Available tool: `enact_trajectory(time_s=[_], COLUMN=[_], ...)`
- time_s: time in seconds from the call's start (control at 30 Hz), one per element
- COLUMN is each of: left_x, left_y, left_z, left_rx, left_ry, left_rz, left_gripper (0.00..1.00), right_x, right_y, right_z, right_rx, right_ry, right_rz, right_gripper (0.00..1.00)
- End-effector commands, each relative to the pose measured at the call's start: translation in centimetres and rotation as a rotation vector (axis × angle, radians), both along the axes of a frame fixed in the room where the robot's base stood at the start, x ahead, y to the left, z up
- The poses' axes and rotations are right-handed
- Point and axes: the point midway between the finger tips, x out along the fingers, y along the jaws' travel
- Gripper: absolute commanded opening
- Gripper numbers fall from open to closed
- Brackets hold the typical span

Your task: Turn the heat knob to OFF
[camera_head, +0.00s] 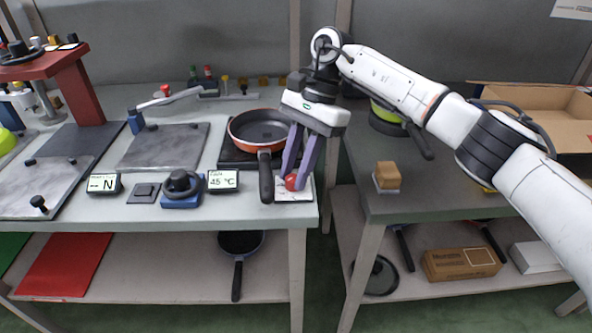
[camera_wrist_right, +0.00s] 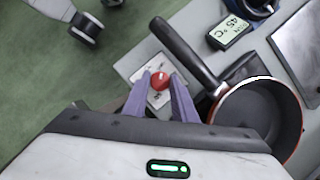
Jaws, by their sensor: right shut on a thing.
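The red heat knob (camera_head: 291,182) sits on a light square plate (camera_head: 303,194) at the front right corner of the left bench. It also shows in the right wrist view (camera_wrist_right: 160,81) on its plate (camera_wrist_right: 156,98). My right gripper (camera_head: 298,183) reaches down from above with its purple fingers on either side of the knob, shut on it. The fingers also show in the right wrist view (camera_wrist_right: 161,88). The knob's marks are too small to read. My left gripper is not in view.
An orange-rimmed pan (camera_head: 262,130) stands left of the knob, its black handle (camera_head: 266,180) close to my fingers. A display (camera_head: 222,181) reads 45 °C. A blue-based black dial (camera_head: 181,188) is further left. A gap separates the right bench (camera_head: 420,205), which holds a wooden block (camera_head: 387,175).

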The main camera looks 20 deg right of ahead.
Motion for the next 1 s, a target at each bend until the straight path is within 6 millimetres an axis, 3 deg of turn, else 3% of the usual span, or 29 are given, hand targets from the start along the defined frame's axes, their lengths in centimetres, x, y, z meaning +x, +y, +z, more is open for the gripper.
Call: enact_trajectory(time_s=[0.67, 0.7, 0.73, 1.0], left_x=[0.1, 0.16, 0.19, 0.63], left_y=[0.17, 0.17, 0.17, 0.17], left_z=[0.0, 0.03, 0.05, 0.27], left_rx=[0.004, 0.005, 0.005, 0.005], left_ry=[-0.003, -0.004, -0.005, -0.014], left_rz=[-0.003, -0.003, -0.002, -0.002], left_gripper=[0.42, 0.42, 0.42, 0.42], right_x=[0.1, 0.11, 0.1, 0.09], right_y=[-0.03, -0.03, -0.03, -0.02], right_z=[0.06, 0.05, 0.06, 0.05], right_rx=[-0.001, -0.001, -0.001, 0.0], right_ry=[-0.002, -0.002, -0.002, -0.002], right_rz=[0.064, 0.064, 0.064, 0.063], right_gripper=[0.02, 0.28, 0.32, 0.32])
